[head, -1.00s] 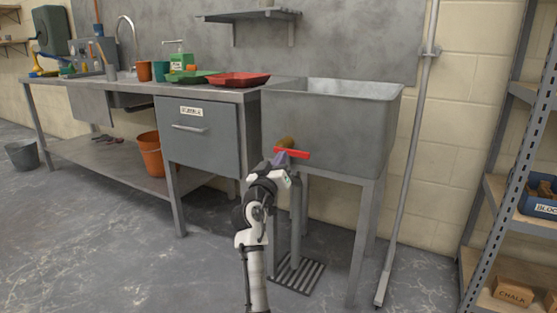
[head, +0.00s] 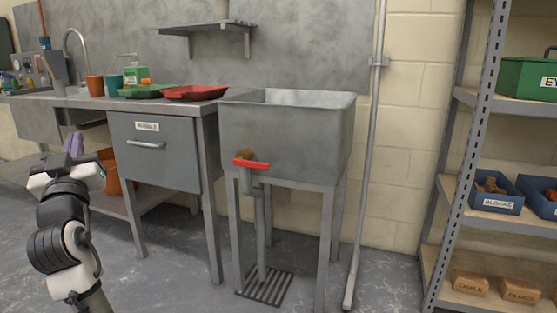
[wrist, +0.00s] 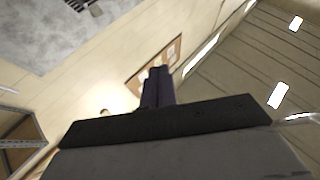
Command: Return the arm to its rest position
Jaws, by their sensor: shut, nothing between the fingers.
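My gripper (head: 73,145) is at the left of the head view, raised, with its purple fingers together and nothing between them. It is in front of the bench's left part, away from the sink. In the wrist view my gripper's fingers (wrist: 158,86) are close together and point toward a wall and the ceiling. No object is in its grasp.
A grey sink (head: 285,140) on legs has a red-handled valve (head: 252,164) below its front. A floor grate (head: 265,286) lies beneath. A bench drawer (head: 155,152), an orange bucket (head: 108,183) and a metal shelf rack (head: 470,160) stand around. Floor in front is open.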

